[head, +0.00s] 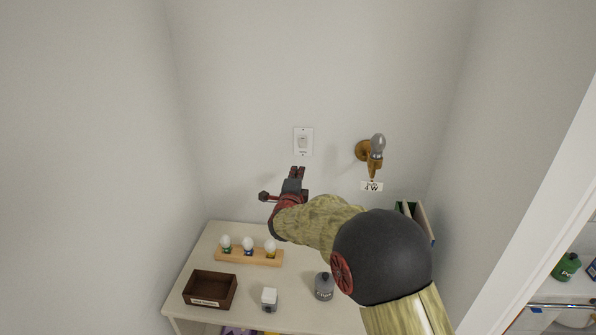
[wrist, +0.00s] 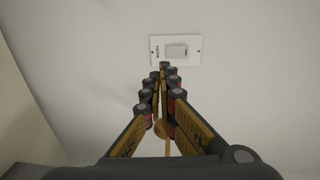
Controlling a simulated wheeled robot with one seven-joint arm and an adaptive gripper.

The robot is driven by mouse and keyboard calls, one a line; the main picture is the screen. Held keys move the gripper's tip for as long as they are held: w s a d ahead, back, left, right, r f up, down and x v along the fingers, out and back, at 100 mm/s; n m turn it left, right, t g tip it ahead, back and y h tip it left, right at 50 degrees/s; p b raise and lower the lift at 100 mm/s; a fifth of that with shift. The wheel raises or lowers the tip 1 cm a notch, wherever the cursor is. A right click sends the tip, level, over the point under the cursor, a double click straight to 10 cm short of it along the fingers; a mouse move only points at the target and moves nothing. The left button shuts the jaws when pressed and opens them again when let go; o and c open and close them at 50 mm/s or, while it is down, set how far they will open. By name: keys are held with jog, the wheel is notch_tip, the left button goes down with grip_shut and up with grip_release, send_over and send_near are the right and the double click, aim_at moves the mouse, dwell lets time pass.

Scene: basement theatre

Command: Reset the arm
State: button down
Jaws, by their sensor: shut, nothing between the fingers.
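My arm reaches forward over the table toward the back wall. My gripper (head: 298,171) is shut and empty, with its fingertips just below the white wall switch (head: 303,141) in the head view. In the wrist view my gripper (wrist: 164,68) has its fingers together, pointing at the switch (wrist: 176,50), which shows just beyond the tips. I cannot tell whether the tips touch the switch plate or the wall.
A wall lamp (head: 377,146) with a bulb hangs right of the switch. The table (head: 215,262) holds a wooden rack (head: 250,257) with three bulbs, a dark brown box (head: 211,289), a small white-topped item (head: 269,298) and a grey container (head: 324,286). Walls close in on both sides.

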jog(key=s+a+f+n+g+y, duration=0.2)
jog(key=s+a+f+n+g, duration=0.15)
jog(key=f, duration=0.25)
jog(key=s+a+f+n+g+y, duration=0.1)
jog(key=s+a+f+n+g, duration=0.1)
jog(key=f+n, duration=0.3)
jog(key=s+f+n+g+y, duration=0.1)
jog(key=s+f+n+g, duration=0.25)
jog(key=s, duration=0.55)
jog(key=s+d+r+n+g+h, duration=0.1)
jog(key=s+d+r+n+g, duration=0.15)
jog(key=s+d, duration=0.7)
jog(key=s+d+r+n+g, duration=0.1)
jog(key=s+d+r+n, duration=0.35)
jog(key=s, duration=0.75)
jog(key=s+d+r+n+g+h, duration=0.1)
jog(key=s+d+g, duration=0.1)
jog(key=s+d, duration=0.85)
jog(key=s+d+r+m+t+h, duration=0.1)
jog(key=s+d+r+t, duration=0.2)
jog(key=s+d+r, duration=0.4)
jog(key=shift+s+d+r+m, duration=0.2)
jog(key=shift+s+r+m, duration=0.1)
jog(key=shift+s, duration=0.35)
